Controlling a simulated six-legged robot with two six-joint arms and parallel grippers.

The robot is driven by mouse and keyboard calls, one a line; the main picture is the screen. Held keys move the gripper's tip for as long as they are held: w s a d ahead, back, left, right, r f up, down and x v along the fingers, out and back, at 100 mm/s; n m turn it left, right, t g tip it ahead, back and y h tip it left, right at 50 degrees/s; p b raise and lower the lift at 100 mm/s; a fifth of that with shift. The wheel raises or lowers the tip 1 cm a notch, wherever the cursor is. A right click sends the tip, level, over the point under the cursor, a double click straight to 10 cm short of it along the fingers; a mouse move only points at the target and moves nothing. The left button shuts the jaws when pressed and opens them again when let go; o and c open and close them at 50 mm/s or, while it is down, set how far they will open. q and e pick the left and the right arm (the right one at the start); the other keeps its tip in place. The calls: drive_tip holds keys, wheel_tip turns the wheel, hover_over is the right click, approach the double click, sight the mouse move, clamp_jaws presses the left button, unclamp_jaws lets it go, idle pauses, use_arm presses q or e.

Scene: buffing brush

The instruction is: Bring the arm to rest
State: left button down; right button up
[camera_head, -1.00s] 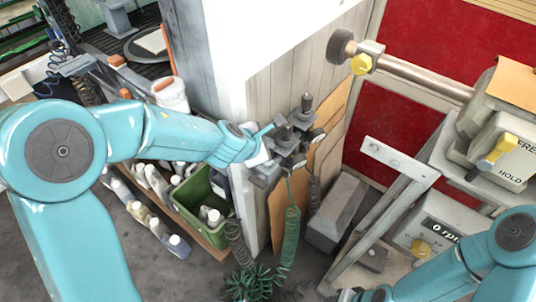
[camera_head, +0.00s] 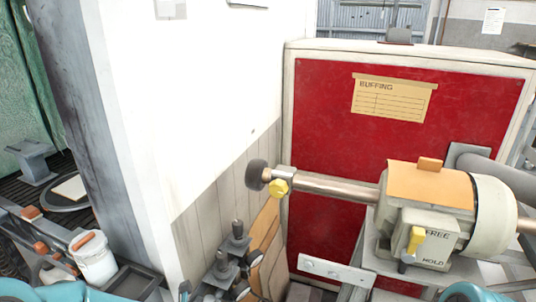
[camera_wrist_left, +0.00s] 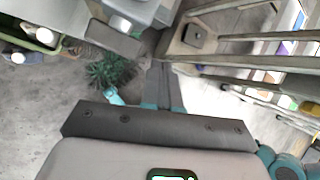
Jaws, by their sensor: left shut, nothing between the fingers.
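My left gripper (camera_wrist_left: 161,72) shows in the left wrist view as two dark fingers close together, shut with nothing between them. It hangs over the grey floor, apart from any object. In the head view only a teal piece of my left arm shows at the bottom left edge; its gripper is out of that picture. A teal part of my right arm shows at the bottom right of the head view, and its gripper is not visible. The dark round brush (camera_head: 257,174) sits at the left end of the machine's shaft (camera_head: 325,186), beside a yellow knob (camera_head: 278,187).
The buffing motor (camera_head: 428,205) stands before a red panel (camera_head: 325,120). A white wall (camera_head: 200,90) is at left centre. Grey fittings (camera_head: 222,268) stand at the lower middle, and a white bucket (camera_head: 93,258) at left.

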use_arm(q)
drive_tip(key=s+f+m+g, duration=0.1)
drive_tip(key=s+f+m, duration=0.4)
drive_tip(key=m, duration=0.6)
drive_tip(key=s+d+f+m+g, duration=0.1)
drive_tip(key=s+f+m, duration=0.4)
drive_tip(key=m, duration=0.6)
drive_tip(key=s+f+m+g, duration=0.2)
drive_tip(key=s+f+m, duration=0.4)
drive_tip(key=s+m, duration=0.3)
drive_tip(key=m, duration=0.2)
drive_tip(key=shift+d+m+g+h, duration=0.3)
drive_tip(key=shift+d, duration=0.1)
